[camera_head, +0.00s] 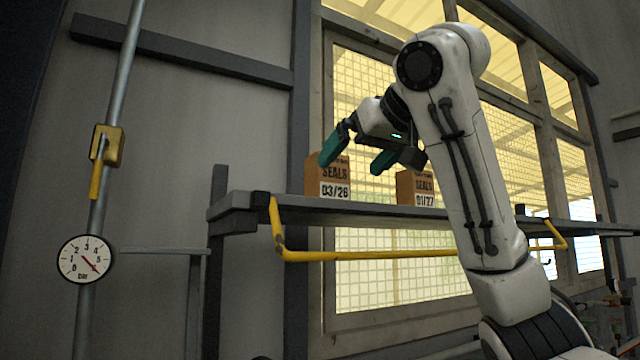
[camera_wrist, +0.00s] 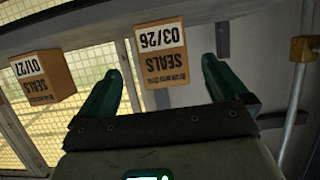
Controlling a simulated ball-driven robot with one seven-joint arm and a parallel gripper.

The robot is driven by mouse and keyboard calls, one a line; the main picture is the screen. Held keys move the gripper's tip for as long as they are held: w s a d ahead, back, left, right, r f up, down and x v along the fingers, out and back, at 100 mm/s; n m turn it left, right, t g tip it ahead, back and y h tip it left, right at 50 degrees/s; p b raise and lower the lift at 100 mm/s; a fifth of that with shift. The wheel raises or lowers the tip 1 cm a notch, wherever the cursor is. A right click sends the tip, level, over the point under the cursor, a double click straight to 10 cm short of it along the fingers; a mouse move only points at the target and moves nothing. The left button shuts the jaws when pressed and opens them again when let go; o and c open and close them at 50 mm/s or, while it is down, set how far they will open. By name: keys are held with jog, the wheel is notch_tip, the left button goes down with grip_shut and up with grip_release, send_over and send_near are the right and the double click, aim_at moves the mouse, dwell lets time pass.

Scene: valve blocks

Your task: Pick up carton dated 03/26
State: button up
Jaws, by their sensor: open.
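The carton dated 03/26 (camera_head: 334,177) is a brown box marked SEALS with a white date label. It stands at the left end of a grey shelf (camera_head: 370,211). In the wrist view the 03/26 carton (camera_wrist: 163,62) appears upside down, beyond and between my fingertips. A second SEALS carton dated 01/27 (camera_head: 414,187) stands to its right on the shelf; it also shows at the left of the wrist view (camera_wrist: 43,77). My gripper (camera_head: 352,160) is open, with green fingers. In the head view one finger overlaps the 03/26 carton. The wrist view (camera_wrist: 160,72) shows nothing held.
A yellow rail (camera_head: 380,256) runs along the shelf's front below the cartons. A pipe at the left carries a yellow-handled valve (camera_head: 106,147) and a pressure gauge (camera_head: 84,259). A meshed window (camera_head: 385,275) stands behind the shelf. The shelf between the cartons looks clear.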

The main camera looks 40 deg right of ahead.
aim_at(335, 178)
jog(key=p+x, duration=0.1)
jog(key=x, duration=0.3)
jog(key=shift+w+d, duration=0.1)
jog(key=shift+w, duration=0.15)
jog(key=p+x, duration=0.3)
jog(key=x, duration=0.1)
jog(key=shift+w+r, duration=0.1)
jog(key=shift+w, duration=0.25)
jog(key=shift+w+f, duration=0.25)
jog(key=shift+w, duration=0.05)
jog(key=c, duration=1.2)
